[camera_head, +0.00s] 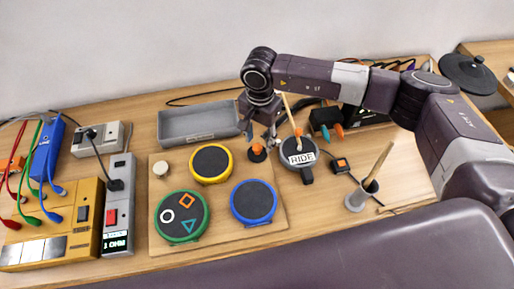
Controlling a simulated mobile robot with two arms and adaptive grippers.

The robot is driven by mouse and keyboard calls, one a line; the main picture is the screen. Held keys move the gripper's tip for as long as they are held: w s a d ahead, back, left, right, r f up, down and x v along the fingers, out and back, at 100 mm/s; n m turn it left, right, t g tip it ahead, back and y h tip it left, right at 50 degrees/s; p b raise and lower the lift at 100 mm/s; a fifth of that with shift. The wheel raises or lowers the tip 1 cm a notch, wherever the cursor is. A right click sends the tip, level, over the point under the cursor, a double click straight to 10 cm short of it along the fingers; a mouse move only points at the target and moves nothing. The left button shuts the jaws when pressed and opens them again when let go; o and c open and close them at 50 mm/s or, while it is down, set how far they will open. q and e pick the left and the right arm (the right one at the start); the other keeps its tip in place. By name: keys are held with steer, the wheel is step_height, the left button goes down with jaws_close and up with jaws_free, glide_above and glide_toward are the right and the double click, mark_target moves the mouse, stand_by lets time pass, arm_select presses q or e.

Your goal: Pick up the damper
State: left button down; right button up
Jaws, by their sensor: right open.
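The small round piece with an orange top and dark base (257,152) stands at the right edge of the wooden board, beside the yellow-rimmed pad (211,163); it looks like the damper, though no label shows. My right gripper (262,139) points down just above and behind it. The gripper is open, its fingers small and partly blurred against the scene; I see nothing held in it. A pale knob (160,169) sits at the board's left. My left gripper is not in view.
The board (226,236) also holds a green-rimmed pad (182,216) and a blue-rimmed pad (254,202). A RIDE pad (298,151) with a stick leaning over it stands close right. A grey tray (198,123) lies behind. Electrical boxes fill the left.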

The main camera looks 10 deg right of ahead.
mark_target(257, 146)
steer(key=f, duration=0.2)
steer(key=f+p, duration=0.1)
steer(key=shift+a+f+p, duration=0.3)
steer(key=shift+a+f, duration=0.05)
steer(key=shift+w+f, duration=0.15)
steer(key=shift+f, duration=0.15)
steer(key=shift+c, duration=0.3)
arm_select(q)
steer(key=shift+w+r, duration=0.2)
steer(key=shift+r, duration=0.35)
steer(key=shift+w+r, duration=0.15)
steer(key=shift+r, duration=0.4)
arm_select(e)
jaws_close()
